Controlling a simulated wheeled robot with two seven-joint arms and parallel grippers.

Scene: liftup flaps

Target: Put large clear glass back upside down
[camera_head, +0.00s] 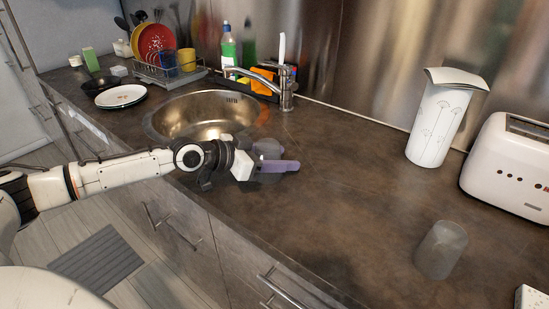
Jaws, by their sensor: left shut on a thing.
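A clear, greyish glass (440,250) stands on the counter at the lower right. I cannot tell which end of it is up. My left gripper (278,164) is over the counter in front of the sink, well to the left of that glass. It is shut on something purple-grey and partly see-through. The fingers and wrist hide much of this thing, and I cannot tell what it is. My right gripper is not in view.
The counter (330,190) is clear between my left gripper and the glass. The sink (205,110) and faucet (287,88) are behind my gripper, with a dish rack (170,73) beyond.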

